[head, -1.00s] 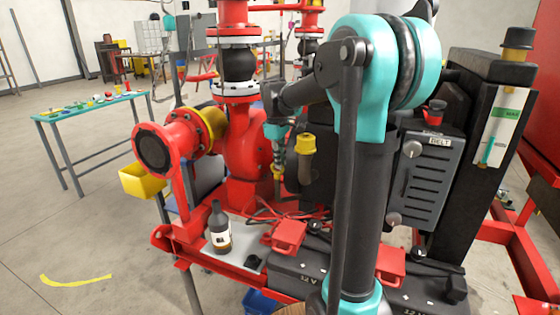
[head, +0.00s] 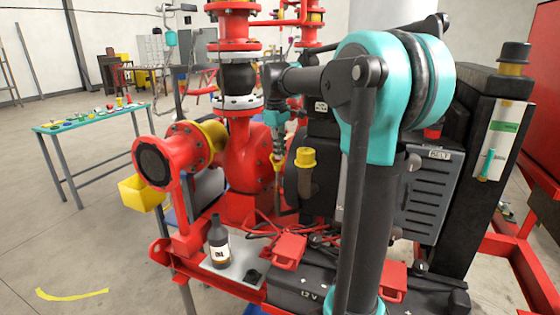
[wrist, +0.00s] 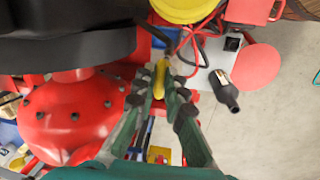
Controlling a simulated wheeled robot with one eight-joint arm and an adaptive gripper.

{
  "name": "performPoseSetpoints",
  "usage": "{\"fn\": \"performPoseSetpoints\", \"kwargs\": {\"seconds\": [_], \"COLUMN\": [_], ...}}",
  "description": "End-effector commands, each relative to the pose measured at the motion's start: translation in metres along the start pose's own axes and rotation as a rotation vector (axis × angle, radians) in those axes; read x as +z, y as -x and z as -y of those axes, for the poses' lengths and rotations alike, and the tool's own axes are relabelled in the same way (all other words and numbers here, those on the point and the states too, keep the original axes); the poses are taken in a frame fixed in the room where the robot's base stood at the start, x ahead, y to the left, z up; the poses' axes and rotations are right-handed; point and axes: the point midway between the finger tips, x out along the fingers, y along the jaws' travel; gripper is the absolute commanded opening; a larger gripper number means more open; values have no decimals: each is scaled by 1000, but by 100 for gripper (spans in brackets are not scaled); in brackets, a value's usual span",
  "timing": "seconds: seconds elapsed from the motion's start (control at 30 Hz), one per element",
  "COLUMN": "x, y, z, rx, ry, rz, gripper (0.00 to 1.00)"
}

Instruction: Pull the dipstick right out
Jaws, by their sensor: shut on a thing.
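The dipstick's yellow handle (wrist: 160,78) is between my fingertips in the wrist view. My gripper (wrist: 161,84) is shut on it. In the head view my gripper (head: 278,153) is beside the red pump body, left of the brown filler pipe with the yellow cap (head: 306,157). The handle shows there as a small yellow patch (head: 278,166) under the fingers. The dipstick's rod is too small and dark to make out, and I cannot tell where its lower end is.
A dark bottle (head: 218,242) stands on the skid's grey plate. Red cables and a 12 V battery (head: 312,293) with red caps lie in front. The red pump flange (head: 155,163) and yellow box (head: 140,192) are at left. A teal table (head: 95,122) stands farther off.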

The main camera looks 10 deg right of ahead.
Motion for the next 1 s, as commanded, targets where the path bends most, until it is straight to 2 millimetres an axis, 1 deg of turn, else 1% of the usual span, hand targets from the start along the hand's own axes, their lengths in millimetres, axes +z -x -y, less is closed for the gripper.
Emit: {"fn": "performPoseSetpoints", "kwargs": {"seconds": [0.27, 0.3, 0.43, 0.47, 0.7, 0.8, 0.87, 0.97, 1.0], "x": [0, 0, 0, 0, 0, 0, 0, 0, 0], "y": [1, 1, 1, 1, 1, 4, 8, 23, 30], "z": [0, 0, 0, 0, 0, 0, 0, 0, 0], "rx": [-1, -1, -1, -1, -1, -1, -1, -1, -1], "ry": [-1, -1, -1, 0, 0, 0, 0, 1, 1], "rz": [-1, -1, -1, -1, 0, 0, 0, 0, 0], "gripper": [0, 13, 29, 32, 32, 32, 32, 32, 32]}}
